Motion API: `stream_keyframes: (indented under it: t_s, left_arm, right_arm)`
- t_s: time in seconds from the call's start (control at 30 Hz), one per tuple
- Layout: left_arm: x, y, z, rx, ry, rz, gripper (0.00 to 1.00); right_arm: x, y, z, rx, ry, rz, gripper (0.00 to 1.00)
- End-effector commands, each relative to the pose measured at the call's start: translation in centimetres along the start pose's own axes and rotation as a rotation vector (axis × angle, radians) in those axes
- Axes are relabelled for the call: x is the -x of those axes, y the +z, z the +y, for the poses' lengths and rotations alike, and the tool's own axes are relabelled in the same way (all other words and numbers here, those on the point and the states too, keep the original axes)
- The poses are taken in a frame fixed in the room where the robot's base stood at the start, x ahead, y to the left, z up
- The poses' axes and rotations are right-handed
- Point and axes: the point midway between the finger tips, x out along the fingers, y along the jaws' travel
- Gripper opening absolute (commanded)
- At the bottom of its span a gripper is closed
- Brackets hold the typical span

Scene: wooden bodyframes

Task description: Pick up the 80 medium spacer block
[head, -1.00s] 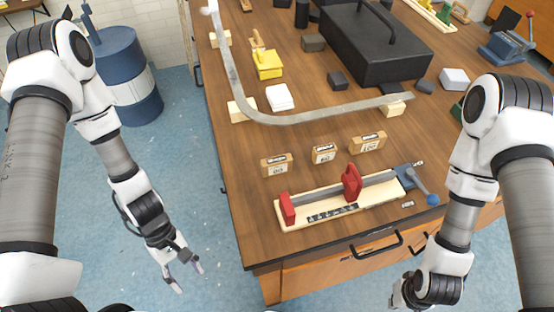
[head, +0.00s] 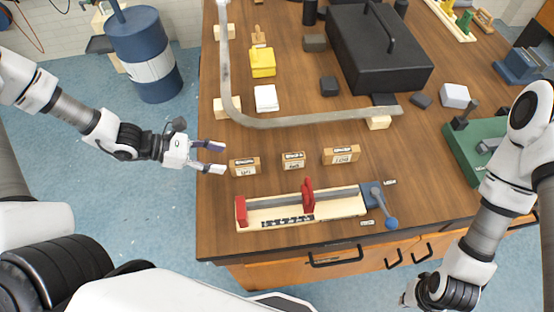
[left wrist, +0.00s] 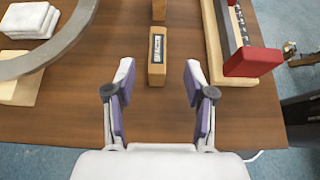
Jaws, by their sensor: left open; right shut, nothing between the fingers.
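Three small wooden spacer blocks stand in a row on the table. The middle one (head: 293,160) appears to be the 80 block; its label is small and hard to read. The left block (head: 244,166) and the right block (head: 341,155), which seems marked 100, flank it. My left gripper (head: 221,157) is open and empty at the table's left edge, pointing at the left block. In the left wrist view that block (left wrist: 158,57) lies just ahead between the fingertips (left wrist: 158,74), and the middle block (left wrist: 159,10) is beyond it. My right gripper (head: 408,298) is shut, low at the front, partly cut off.
A wooden fixture (head: 275,219) with red jaws (head: 308,196) and a blue-handled end lies in front of the blocks. A curved metal strip (head: 300,120) on wooden supports runs behind them. A black toolbox (head: 380,60) stands farther back. A blue barrel (head: 145,55) stands left of the table.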

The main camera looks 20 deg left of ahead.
Motion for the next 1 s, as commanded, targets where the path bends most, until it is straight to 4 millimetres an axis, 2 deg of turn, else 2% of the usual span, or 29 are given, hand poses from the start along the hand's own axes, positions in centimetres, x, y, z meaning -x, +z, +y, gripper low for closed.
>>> stream_keyframes:
  t_s: [0.27,0.43,0.7,0.93,0.97,1.0]
  left_arm:
    - [-2.5,-0.2,-0.1,0.0,-0.004,0.003,0.54]
    - [-3.9,-0.1,0.0,-0.001,-0.005,0.006,0.54]
    - [-7.5,0.0,0.2,-0.002,-0.004,0.003,0.54]
    - [-7.8,-0.1,0.3,-0.001,0.0,0.001,0.54]
    - [-7.8,-0.1,0.3,-0.001,0.0,0.001,0.51]
    - [-7.8,-0.1,0.3,-0.001,0.0,0.001,0.36]
  right_arm:
    - [-1.1,0.1,0.0,0.003,0.0,-0.002,0.0]
    - [-0.8,0.0,0.0,0.003,0.0,-0.001,0.0]
    - [0.1,0.0,0.0,0.002,0.0,-0.001,0.0]
    - [0.1,0.0,0.0,0.003,0.0,-0.001,0.0]
    - [0.1,0.0,0.0,0.003,0.0,-0.001,0.0]
    - [0.1,0.0,0.0,0.003,0.0,-0.001,0.0]
